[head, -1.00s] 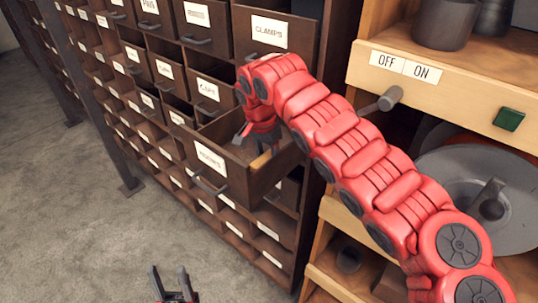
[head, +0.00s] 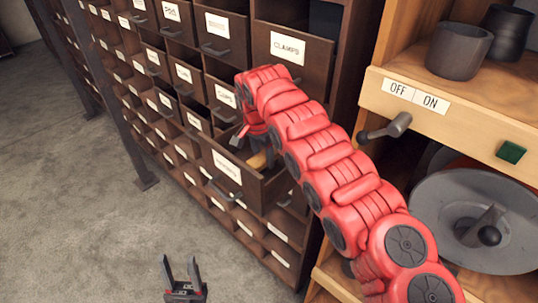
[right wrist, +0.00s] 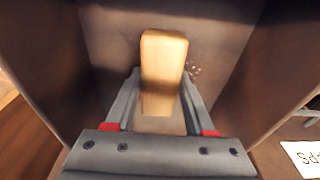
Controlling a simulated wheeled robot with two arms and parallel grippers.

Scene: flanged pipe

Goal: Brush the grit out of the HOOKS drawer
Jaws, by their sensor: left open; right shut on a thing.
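The open drawer (head: 262,190) sticks out of the dark cabinet; its front label is too blurred to read surely. In the right wrist view its inside (right wrist: 225,40) fills most of the picture. My right gripper (right wrist: 160,100) is inside the drawer, shut on a pale wooden block, the brush (right wrist: 164,55). Its bristles are not clear. Small pale specks of grit (right wrist: 194,70) lie just right of the brush. In the head view, my right arm partly hides the drawer. My left gripper (head: 182,277) is open and empty, low over the floor.
The CLAMPS drawer (head: 290,65) sits above the open one, among rows of labelled drawers. Grey floor (head: 70,220) at left is clear.

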